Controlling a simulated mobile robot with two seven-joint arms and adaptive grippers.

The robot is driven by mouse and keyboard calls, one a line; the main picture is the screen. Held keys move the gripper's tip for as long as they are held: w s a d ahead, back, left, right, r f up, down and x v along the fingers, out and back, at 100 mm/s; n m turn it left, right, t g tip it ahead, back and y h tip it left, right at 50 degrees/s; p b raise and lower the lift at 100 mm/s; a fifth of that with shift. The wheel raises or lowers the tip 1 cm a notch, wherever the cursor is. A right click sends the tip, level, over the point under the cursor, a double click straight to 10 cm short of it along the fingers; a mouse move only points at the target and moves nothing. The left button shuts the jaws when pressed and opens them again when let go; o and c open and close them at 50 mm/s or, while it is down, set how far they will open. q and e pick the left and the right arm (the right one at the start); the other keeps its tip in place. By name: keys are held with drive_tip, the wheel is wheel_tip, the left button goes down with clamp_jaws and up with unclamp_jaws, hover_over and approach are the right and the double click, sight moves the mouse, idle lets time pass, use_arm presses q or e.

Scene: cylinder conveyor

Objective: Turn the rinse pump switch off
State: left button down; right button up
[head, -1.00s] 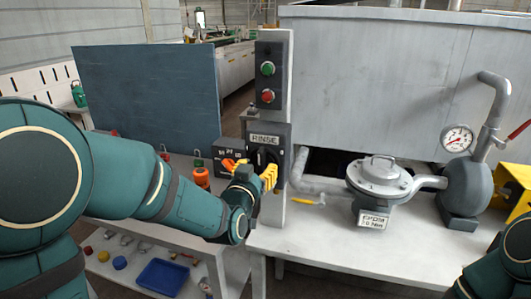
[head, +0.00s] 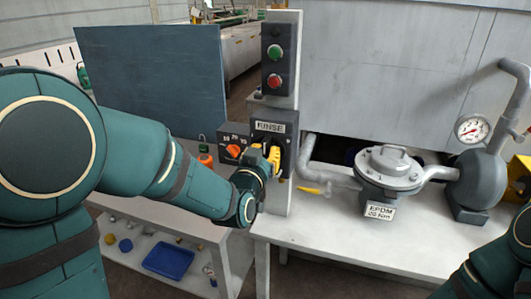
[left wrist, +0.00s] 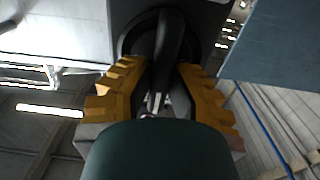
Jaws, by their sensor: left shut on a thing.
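The rinse pump switch (head: 272,140) is a dark box labelled RINSE on the grey post, below the green and red buttons. Its black handle (left wrist: 169,45) shows in the left wrist view, between my two yellow fingers. My left gripper (head: 266,154) is shut on this handle, in front of the switch box; its fingers also show in the left wrist view (left wrist: 160,72). In the head view the fingers hide much of the handle, so its exact setting cannot be read. My right gripper is out of view; only part of that arm shows at lower right.
A green button (head: 275,53) and a red button (head: 274,82) sit above the switch. A dark box with an orange knob (head: 233,151) is just left. A grey valve marked EPDM (head: 390,168), pipes and a gauge (head: 472,129) stand right on the white table (head: 330,235).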

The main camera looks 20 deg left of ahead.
use_arm(q)
drive_tip(key=shift+r+m, duration=0.1)
drive_tip(key=shift+m, duration=0.3)
drive_tip(key=m, duration=0.4)
drive_tip(key=shift+w+d+p, duration=0.1)
drive_tip(key=shift+d+p, duration=0.1)
drive_tip(key=shift+p, duration=0.2)
drive_tip(key=m+p, duration=0.1)
drive_tip(key=m, duration=0.3)
drive_tip(key=shift+d, duration=0.15)
drive_tip(key=m, duration=0.3)
drive_tip(key=m+p, duration=0.1)
drive_tip(key=m, duration=0.5)
drive_tip(key=shift+d+f+p, duration=0.15)
drive_tip(key=shift+f+p, duration=0.25)
drive_tip(key=c, duration=0.9)
unclamp_jaws()
drive_tip(key=shift+f, duration=0.1)
